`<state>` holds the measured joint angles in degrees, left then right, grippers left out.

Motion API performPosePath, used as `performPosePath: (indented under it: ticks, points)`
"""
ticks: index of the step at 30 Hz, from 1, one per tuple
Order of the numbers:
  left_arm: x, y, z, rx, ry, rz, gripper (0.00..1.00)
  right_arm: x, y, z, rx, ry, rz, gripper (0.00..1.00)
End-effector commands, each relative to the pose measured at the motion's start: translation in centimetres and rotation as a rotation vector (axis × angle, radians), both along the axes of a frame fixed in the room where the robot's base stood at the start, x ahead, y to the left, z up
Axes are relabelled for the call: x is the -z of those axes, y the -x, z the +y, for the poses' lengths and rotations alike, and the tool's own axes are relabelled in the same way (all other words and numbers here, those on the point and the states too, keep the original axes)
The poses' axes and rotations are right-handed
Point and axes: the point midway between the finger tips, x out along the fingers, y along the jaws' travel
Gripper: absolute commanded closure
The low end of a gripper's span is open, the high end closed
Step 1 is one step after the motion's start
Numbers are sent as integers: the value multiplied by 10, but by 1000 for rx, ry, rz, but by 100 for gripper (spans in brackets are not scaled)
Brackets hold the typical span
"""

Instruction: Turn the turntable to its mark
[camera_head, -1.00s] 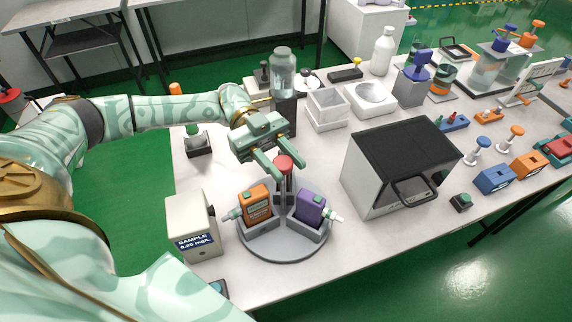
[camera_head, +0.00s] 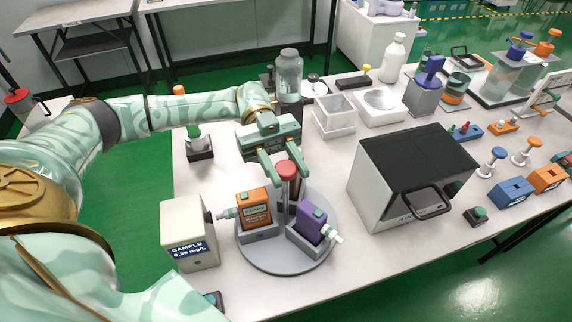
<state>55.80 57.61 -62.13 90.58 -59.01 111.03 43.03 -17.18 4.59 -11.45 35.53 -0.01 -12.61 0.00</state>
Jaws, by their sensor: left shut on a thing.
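The turntable (camera_head: 268,262) is a round grey disc on the white table. It carries an orange tester (camera_head: 254,208) on its left and a purple tester (camera_head: 311,220) on its right, each in a grey holder, nozzles pointing outward. A red-capped post (camera_head: 287,170) stands at its middle, between grey dividers. My left gripper (camera_head: 284,168) reaches down from behind and is shut on this post just under or at the red cap, with one green finger on each side. I cannot make out the turntable's mark. My right gripper is not in view.
A white box with a "SAMPLE" display (camera_head: 190,233) stands close to the turntable's left. A black-topped oven-like box (camera_head: 415,165) with a handle stands to the right. A glass jar (camera_head: 289,75) and white containers (camera_head: 335,116) stand behind.

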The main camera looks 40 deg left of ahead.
Motion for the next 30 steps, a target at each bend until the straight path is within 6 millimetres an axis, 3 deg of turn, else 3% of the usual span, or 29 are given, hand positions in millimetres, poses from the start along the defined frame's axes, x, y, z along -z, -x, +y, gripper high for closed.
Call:
performPosePath:
  ticks: [3, 4, 6, 18, 23, 30]
  points:
    - [0, 0, 0, 0, 1, -1, 100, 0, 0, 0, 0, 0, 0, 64]
    - [0, 0, 0, 0, 1, -1, 61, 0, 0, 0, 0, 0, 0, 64]
    - [0, 0, 0, 0, 1, -1, 46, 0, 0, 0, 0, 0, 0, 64]
    - [1, -7, 9, -2, -1, -1, 46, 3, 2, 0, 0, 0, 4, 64]
    - [5, -25, 39, -4, -1, 2, 46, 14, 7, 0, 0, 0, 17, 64]
    - [11, -62, 99, -7, -1, 5, 46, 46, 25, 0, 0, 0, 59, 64]
